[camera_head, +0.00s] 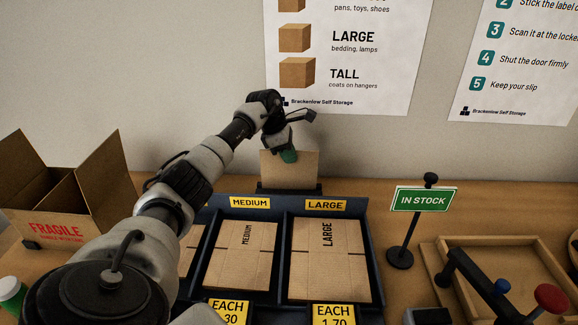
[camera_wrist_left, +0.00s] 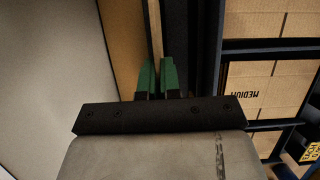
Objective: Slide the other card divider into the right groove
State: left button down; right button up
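A brown card divider (camera_head: 298,172) stands upright in a dark slotted holder (camera_head: 290,189) at the back of the counter, against the wall. My left gripper (camera_head: 289,156) reaches it from above, with its green fingertips at the card's top edge. In the left wrist view the thin card edge (camera_wrist_left: 156,35) runs between the two green fingers (camera_wrist_left: 158,75), which sit close against it on both sides. An open carton (camera_head: 65,205) marked FRAGILE stands at the left, with a card panel visible inside; its grooves cannot be made out. My right gripper is not in view.
A dark display tray (camera_head: 281,250) holds flat MEDIUM (camera_head: 240,255) and LARGE (camera_head: 330,262) cartons in front of the holder. An IN STOCK sign (camera_head: 424,199) stands right of it. A wooden tray (camera_head: 495,250) with knobbed black parts lies at the far right.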

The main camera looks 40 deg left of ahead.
pick_arm(q)
notch_tip(320, 180, up, 6)
jog(key=shift+r, duration=0.25)
notch_tip(320, 180, up, 17)
jog(key=p, duration=1.5)
jog(key=shift+p, duration=0.3)
jog(key=shift+d, duration=0.1)
